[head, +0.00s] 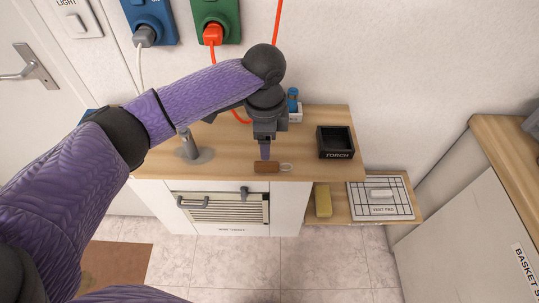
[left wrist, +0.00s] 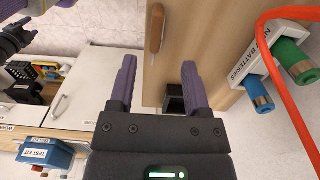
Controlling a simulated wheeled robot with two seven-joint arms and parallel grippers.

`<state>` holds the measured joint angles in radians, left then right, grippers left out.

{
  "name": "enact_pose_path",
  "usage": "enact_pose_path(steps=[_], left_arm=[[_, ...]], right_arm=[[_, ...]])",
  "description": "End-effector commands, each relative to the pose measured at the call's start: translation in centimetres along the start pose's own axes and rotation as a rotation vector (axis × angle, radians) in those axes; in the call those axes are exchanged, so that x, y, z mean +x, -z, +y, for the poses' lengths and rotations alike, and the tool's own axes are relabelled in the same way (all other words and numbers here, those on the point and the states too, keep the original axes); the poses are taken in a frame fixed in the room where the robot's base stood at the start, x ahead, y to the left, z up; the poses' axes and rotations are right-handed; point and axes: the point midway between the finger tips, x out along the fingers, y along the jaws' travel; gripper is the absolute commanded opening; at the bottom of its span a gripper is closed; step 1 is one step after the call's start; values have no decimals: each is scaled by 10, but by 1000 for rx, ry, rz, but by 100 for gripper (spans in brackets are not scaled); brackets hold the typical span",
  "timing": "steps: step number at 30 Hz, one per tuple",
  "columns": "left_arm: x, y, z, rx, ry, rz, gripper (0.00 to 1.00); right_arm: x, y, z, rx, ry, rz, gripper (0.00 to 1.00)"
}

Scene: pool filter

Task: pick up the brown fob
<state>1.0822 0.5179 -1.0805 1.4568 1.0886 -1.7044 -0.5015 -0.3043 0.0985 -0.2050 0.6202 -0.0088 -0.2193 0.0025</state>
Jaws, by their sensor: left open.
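The brown fob (head: 267,167) lies near the front edge of the wooden counter top, with a pale metal ring at its right end. It also shows in the left wrist view (left wrist: 156,30), beyond the fingertips and close to the counter edge. My left gripper (head: 265,153) points down just above and behind the fob. Its two purple fingers (left wrist: 158,64) are apart with nothing between them. Dark parts that look like my right gripper (left wrist: 14,38) show at the upper left of the left wrist view; its fingers are unclear.
A black torch box (head: 336,142) stands right of the fob. A white battery holder (head: 295,112) is behind my left gripper, with a red cable near it. A grey post on a round base (head: 193,154) stands left. A lower shelf holds a yellow block (head: 322,200) and a test pad (head: 378,208).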

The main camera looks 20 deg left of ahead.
Motion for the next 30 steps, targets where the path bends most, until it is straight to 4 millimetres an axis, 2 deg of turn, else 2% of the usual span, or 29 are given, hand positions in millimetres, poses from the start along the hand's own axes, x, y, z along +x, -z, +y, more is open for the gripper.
enact_pose_path(steps=[1,11,13,17,18,19,26,27,30], left_arm=[[15,0,0,0,-3,-2,62],[75,3,4,-2,-2,-1,62],[80,3,4,-2,-1,-1,62],[77,3,4,-1,1,0,62],[77,3,4,-2,1,0,60],[77,3,4,-1,1,0,53],[77,3,4,-2,1,0,5],[77,3,4,-2,1,0,0],[77,3,4,-2,1,0,0]], right_arm=[[7,-2,-1,1,1,-4,59],[30,-6,-3,1,5,-10,59],[31,-6,-2,1,5,-10,59],[29,-5,-1,0,4,-8,59],[29,-5,-1,0,4,-7,59],[29,-5,-1,0,4,-7,59],[29,-5,-1,0,3,-6,59],[29,-4,-1,0,3,-6,59],[29,-4,-1,0,3,-6,59]])
